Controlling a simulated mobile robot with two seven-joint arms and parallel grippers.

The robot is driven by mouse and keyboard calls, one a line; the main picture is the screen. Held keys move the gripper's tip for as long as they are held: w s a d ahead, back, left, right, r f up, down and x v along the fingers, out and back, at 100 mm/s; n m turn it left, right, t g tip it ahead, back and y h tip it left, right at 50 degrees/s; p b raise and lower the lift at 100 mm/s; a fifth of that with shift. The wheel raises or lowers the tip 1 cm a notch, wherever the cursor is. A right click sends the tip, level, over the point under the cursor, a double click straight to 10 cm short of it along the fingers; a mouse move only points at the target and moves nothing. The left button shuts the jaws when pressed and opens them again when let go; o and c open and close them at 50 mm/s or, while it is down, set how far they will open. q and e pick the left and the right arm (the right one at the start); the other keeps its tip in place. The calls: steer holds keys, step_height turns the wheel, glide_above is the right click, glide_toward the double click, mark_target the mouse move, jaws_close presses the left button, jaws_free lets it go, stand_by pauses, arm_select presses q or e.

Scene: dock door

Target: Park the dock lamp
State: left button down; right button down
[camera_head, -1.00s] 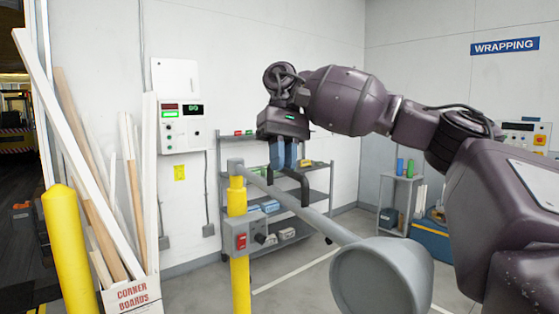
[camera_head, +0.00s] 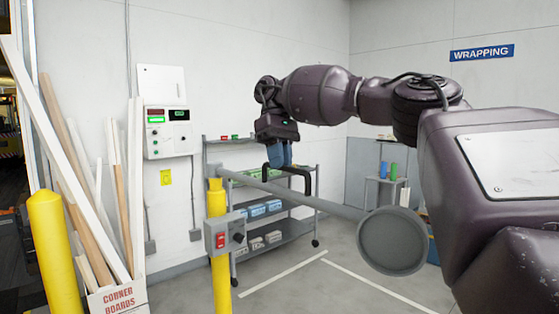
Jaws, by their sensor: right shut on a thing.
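The dock lamp is a grey arm (camera_head: 335,208) on a yellow post (camera_head: 219,282), ending in a round grey lamp head (camera_head: 392,240) at the lower right. A grey box (camera_head: 225,233) with a red switch and a black knob sits on the post. A black bent handle (camera_head: 309,180) stands up from the lamp arm. My right gripper (camera_head: 278,166) is shut on the handle, its blue fingers just above the lamp arm. The fingers hide the handle's near part. My left gripper is out of view.
Wooden boards lean in a corner-boards box (camera_head: 118,298) behind a yellow bollard (camera_head: 52,250) at the left. A shelf cart (camera_head: 285,232) stands behind the lamp arm. A control panel (camera_head: 166,131) is on the wall. Floor with white lines (camera_head: 290,288) is clear.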

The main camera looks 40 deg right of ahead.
steer(key=shift+d+r, duration=0.15)
stand_by(0.3)
steer(key=c, duration=1.5)
jaws_free()
steer(key=shift+c, duration=0.2)
steer(key=o, duration=0.4)
steer(key=shift+d, duration=0.25)
steer(key=shift+a, duration=0.1)
steer(key=shift+a, duration=0.15)
